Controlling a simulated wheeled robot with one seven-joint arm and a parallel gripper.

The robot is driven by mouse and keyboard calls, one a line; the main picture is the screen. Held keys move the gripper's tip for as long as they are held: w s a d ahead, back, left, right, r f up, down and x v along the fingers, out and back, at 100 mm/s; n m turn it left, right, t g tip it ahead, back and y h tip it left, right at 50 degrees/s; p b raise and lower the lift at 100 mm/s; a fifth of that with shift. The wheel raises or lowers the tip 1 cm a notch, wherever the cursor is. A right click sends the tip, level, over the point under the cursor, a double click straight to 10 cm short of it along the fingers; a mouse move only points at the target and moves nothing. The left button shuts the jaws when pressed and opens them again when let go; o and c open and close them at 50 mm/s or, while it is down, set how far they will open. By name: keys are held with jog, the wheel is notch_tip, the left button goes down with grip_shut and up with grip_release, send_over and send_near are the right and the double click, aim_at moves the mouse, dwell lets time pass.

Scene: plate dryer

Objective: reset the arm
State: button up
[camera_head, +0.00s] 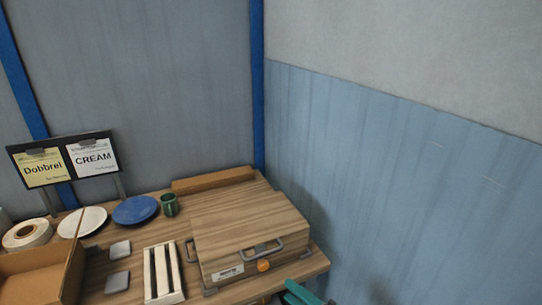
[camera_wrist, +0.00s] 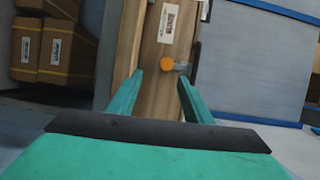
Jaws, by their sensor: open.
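My gripper (camera_wrist: 160,97) shows in the wrist view with its two green fingers spread apart and nothing between them. The wooden box, a plate dryer (camera_head: 248,232), stands at the right end of the table in the head view, with its lid down, metal handles and an orange knob (camera_head: 263,266) on its front. The wrist view shows the dryer's front with the orange knob (camera_wrist: 167,63) ahead of the fingers, seemingly apart from them. In the head view only a green part of my arm shows at the bottom edge, in front of the table's right corner.
Walls stand behind and to the right. Cartons (camera_wrist: 55,50) show in the wrist view.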

jog(key=s+a+f+m+h, duration=0.1)
jog(key=s+a+f+h, duration=0.15)
jog(key=f, duration=0.45)
jog(key=s+a+f+m+h, duration=0.1)
jog(key=s+f+h, duration=0.25)
jog(key=f, duration=0.45)
jog(key=s+f+n+h, duration=0.1)
jog(key=s+f+h, duration=0.35)
jog(key=s, duration=0.65)
jog(key=s+r+n+h, duration=0.2)
jog(key=s+r+n, duration=0.15)
jog(key=s, duration=0.85)
jog(key=s+a+r+n+t, duration=0.1)
jog(key=s+a+r+n, duration=0.1)
jog(key=s+r+n, duration=0.1)
jog(key=s+a+r+n+t, duration=0.1)
jog(key=s+a+r+n, duration=0.1)
jog(key=s+r, duration=0.3)
notch_tip(320, 180, up, 3)
jog(key=shift+s+a+f+n+t, duration=0.1)
jog(key=shift+s+a+n+t, duration=0.2)
jog(key=shift+n, duration=0.55)
jog(key=shift+y, duration=0.25)
